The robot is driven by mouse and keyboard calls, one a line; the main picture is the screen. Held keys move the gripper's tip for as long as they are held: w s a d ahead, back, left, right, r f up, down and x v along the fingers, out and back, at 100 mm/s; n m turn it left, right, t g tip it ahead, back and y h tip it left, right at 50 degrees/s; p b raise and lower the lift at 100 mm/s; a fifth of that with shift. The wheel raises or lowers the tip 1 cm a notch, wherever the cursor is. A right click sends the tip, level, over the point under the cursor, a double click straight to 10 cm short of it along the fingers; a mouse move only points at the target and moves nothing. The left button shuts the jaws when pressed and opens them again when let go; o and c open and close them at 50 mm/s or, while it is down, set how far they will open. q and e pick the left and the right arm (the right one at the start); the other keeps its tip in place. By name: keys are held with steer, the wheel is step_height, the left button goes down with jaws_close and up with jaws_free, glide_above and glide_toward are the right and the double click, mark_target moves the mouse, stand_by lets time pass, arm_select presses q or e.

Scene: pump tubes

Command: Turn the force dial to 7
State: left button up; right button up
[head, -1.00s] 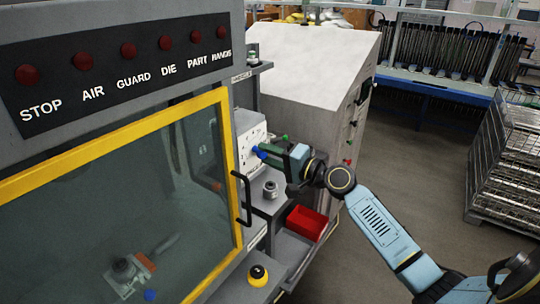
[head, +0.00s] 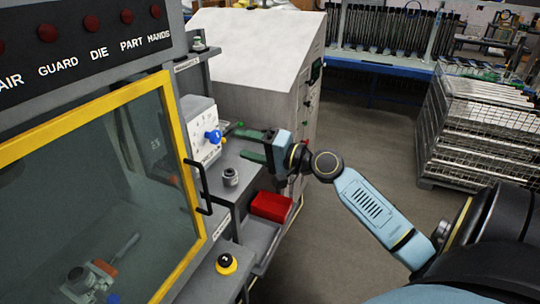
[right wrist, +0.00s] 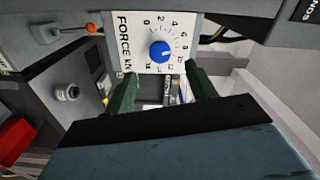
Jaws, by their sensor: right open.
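The force dial's blue knob (head: 213,136) sits on a white panel (head: 201,116) beside the yellow-framed guard door. In the right wrist view the blue knob (right wrist: 162,52) shows face-on, inside a printed scale with the words FORCE kN. A small pale mark is on the knob, but I cannot read surely which number it points to. My right gripper (head: 239,143) is open and empty, a short way to the right of the knob, not touching it. Its two green fingers (right wrist: 162,90) stand apart below the knob in the wrist view. My left gripper is out of view.
A red bin (head: 271,206) sits on the lower ledge, below my gripper. A grey round part (head: 230,176) stands on the shelf beneath the panel. The door handle (head: 197,187) juts out left of the shelf.

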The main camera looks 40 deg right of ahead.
steer(key=b+v, duration=0.1)
steer(key=v, duration=0.5)
steer(key=shift+s, duration=0.15)
stand_by(0.3)
